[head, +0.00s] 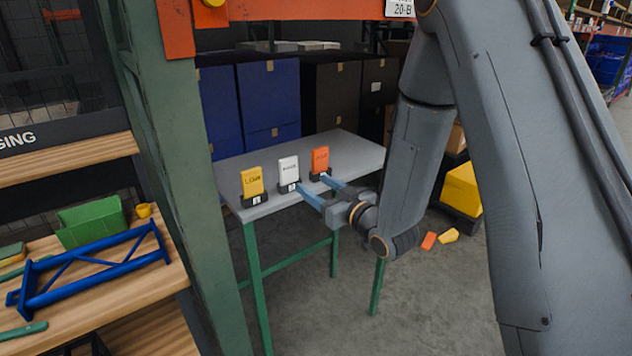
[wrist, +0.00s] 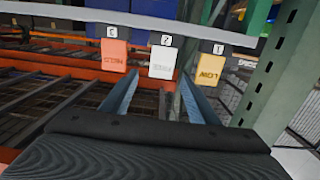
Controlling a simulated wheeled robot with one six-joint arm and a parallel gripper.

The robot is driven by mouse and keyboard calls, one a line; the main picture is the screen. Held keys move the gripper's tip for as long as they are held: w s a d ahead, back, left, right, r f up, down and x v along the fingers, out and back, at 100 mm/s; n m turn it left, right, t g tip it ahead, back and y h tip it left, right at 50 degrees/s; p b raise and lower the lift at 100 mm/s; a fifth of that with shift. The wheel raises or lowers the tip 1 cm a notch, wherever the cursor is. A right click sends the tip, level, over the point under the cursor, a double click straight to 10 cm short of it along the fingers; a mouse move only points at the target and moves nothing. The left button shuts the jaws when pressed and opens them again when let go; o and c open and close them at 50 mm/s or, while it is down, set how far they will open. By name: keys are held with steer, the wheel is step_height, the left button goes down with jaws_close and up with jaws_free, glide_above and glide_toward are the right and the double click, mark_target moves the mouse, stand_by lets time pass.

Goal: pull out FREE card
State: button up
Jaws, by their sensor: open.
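Three upright cards stand in small dark holders on a grey table (head: 232,165). The yellow card (head: 252,182) reads "LOW" and is at the left. The white card (head: 288,169) is in the middle; its lettering is too small to read surely. The orange card (head: 320,159) is at the right, its word also unclear. My gripper (head: 310,180) is open and empty, its blue fingers pointing at the holders. In the wrist view, upside down, the white card (wrist: 162,60) lies between the fingertips (wrist: 158,77), with the orange (wrist: 114,56) and yellow (wrist: 209,66) cards outside them.
A green rack post (head: 180,170) stands left of the table. Blue totes (head: 268,95) and dark totes (head: 335,95) are behind it. A wooden bench (head: 130,290) holds a green bin (head: 90,223) and a blue frame (head: 90,268). An orange piece (head: 429,241) lies on the floor.

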mark_target(290, 166)
steer(key=b+x, duration=0.1)
steer(key=x, duration=0.3)
steer(key=b+x, duration=0.1)
steer(key=x, duration=0.3)
steer(key=r+b+x, duration=0.1)
steer(key=x, duration=0.4)
steer(key=shift+s+a, duration=0.15)
steer(key=shift+a, duration=0.15)
steer(key=c, duration=1)
steer(key=shift+r, duration=0.15)
steer(key=shift+r+p, duration=1.2)
steer(key=shift+r, duration=1.2)
steer(key=p+v, duration=0.1)
steer(key=v, duration=0.9)
steer(key=shift+f+p, duration=0.2)
steer(key=shift+p, duration=0.1)
